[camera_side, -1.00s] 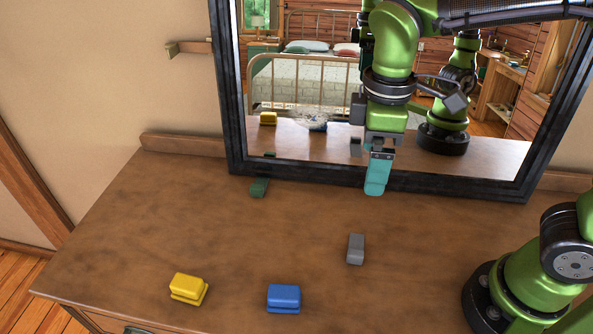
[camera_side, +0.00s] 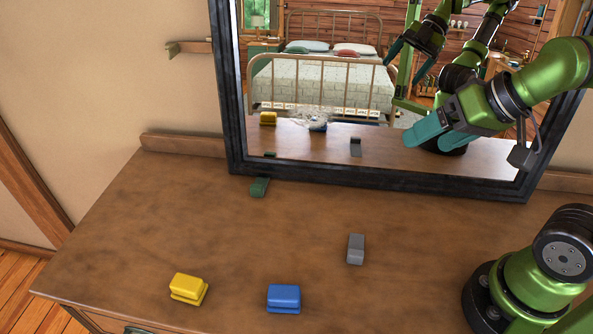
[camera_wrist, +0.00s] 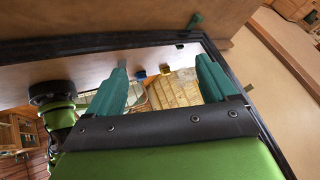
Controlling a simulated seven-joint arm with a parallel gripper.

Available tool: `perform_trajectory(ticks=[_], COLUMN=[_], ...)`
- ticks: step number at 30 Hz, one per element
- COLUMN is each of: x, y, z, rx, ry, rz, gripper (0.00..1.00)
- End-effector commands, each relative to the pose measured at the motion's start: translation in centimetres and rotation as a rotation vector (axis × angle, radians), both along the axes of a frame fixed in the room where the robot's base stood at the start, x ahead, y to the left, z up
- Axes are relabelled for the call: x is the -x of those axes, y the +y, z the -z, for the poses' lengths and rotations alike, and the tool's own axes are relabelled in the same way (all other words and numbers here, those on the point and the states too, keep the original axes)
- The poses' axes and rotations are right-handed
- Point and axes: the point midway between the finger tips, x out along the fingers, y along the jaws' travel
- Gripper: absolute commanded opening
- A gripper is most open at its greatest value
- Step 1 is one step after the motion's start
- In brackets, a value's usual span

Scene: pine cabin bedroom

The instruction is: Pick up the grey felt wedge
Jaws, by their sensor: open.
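The grey felt wedge (camera_side: 355,249) lies on the brown dresser top, right of centre in the side view, with clear wood around it. Its reflection shows in the mirror behind. My gripper (camera_side: 425,132) is raised near the mirror, above and to the right of the wedge, well apart from it. Its teal fingers are spread and empty; they also show in the wrist view (camera_wrist: 160,68). I cannot make out the wedge itself in the wrist view, which mostly faces the mirror.
A yellow block (camera_side: 188,288) and a blue block (camera_side: 284,298) lie near the front edge. A dark green piece (camera_side: 259,187) lies by the mirror's foot and shows in the wrist view (camera_wrist: 195,21). The dark-framed mirror (camera_side: 375,184) stands along the back. The dresser's middle (camera_side: 220,235) is clear.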

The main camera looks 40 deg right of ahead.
Motion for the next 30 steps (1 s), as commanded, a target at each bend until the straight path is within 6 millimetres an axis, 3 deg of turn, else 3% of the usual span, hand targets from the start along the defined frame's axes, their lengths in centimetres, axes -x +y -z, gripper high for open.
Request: perform_trajectory(ticks=[1,6,16,20,30], x=[0.0,0.0,-0.1,-0.8,-2.2], y=[-0.2,-0.2,0.4,2.5,10.6], z=[-0.2,-0.1,0.2,1.6,6.2], rx=[0.001,0.003,0.003,0.029,0.368], ry=[-0.007,-0.002,0.013,0.097,0.410], rz=[0.008,0.006,-0.018,-0.116,-0.772], gripper=[0.77,0.51,0.51,0.51,0.51])
